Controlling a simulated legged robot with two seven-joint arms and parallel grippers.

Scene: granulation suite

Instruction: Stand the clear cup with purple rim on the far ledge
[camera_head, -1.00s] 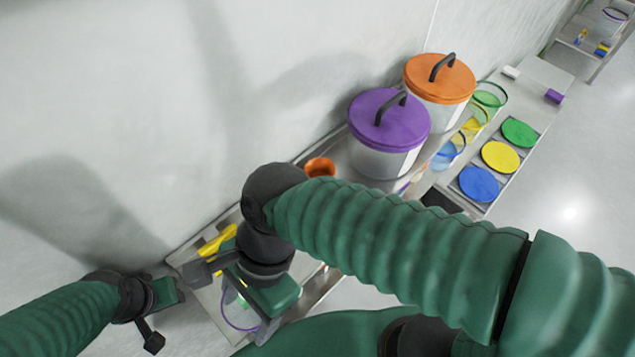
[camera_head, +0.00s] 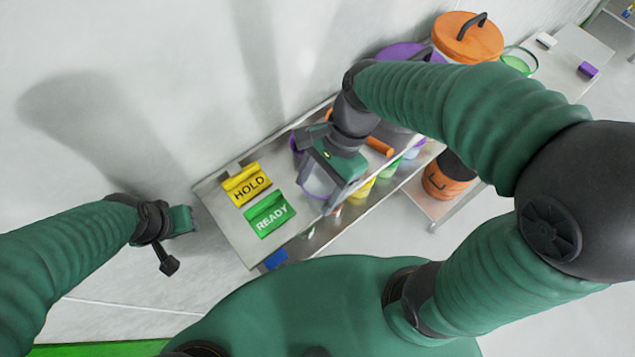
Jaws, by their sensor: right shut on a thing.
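The clear cup with purple rim (camera_head: 316,182) is in my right gripper (camera_head: 328,182), over the metal ledge along the wall. Only part of its clear wall shows. The gripper and forearm hide the rest, so I cannot tell whether it touches the surface. My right gripper is shut on it. My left gripper (camera_head: 178,238) hangs at the left, off the ledge's left end, with nothing seen in it; its jaw opening cannot be made out. The ledge (camera_head: 232,228) carries a yellow HOLD sign (camera_head: 247,186) and a green READY sign (camera_head: 268,217).
An orange-lidded bucket (camera_head: 466,38) and a partly hidden purple-lidded one (camera_head: 400,50) stand at the back right. An orange object (camera_head: 378,145) lies just right of my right gripper. A lower shelf (camera_head: 330,228) holds coloured items. Bare ledge shows around the signs.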

